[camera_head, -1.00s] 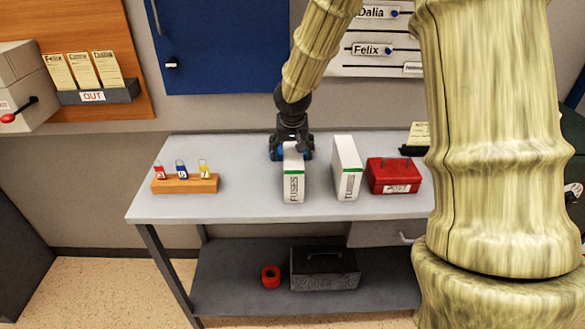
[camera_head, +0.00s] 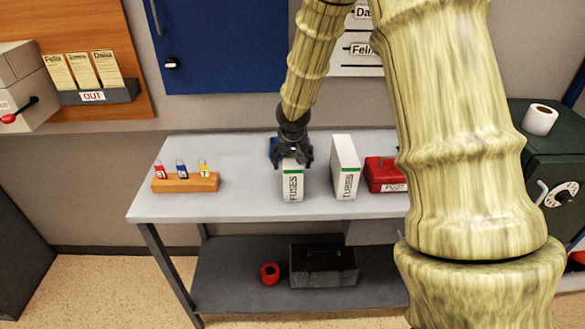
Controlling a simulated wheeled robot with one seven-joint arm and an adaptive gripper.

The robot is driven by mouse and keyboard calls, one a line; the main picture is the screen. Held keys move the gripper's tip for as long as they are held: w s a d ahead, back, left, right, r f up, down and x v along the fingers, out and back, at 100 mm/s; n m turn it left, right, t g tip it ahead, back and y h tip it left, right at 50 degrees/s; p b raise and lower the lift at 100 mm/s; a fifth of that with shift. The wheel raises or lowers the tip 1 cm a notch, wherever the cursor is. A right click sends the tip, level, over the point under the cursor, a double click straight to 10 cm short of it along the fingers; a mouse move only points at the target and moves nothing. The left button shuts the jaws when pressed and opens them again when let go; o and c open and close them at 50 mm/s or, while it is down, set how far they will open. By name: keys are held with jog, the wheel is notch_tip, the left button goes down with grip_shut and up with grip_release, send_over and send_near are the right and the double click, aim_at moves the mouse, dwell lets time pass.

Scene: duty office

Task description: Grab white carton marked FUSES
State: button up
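The white carton marked FUSES (camera_head: 292,187) stands upright on the grey table, with a green band above its lettering. My gripper (camera_head: 292,163) points down over the top of this carton and hides its upper part. The fingers look spread, one towards each side of the carton. Contact with the carton cannot be made out. A similar white carton marked TURES or similar (camera_head: 346,170) stands upright just to the right, apart from my gripper.
A red box (camera_head: 384,176) stands right of the second carton, partly behind my arm. A wooden block with coloured tags (camera_head: 186,183) is at the left. Something blue (camera_head: 273,148) shows behind my gripper. The table (camera_head: 243,205) is clear in front and left of the carton.

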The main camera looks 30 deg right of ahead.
jog(key=shift+f, duration=0.25)
dwell(0.4)
jog(key=shift+c, duration=0.2)
jog(key=c, duration=1.1)
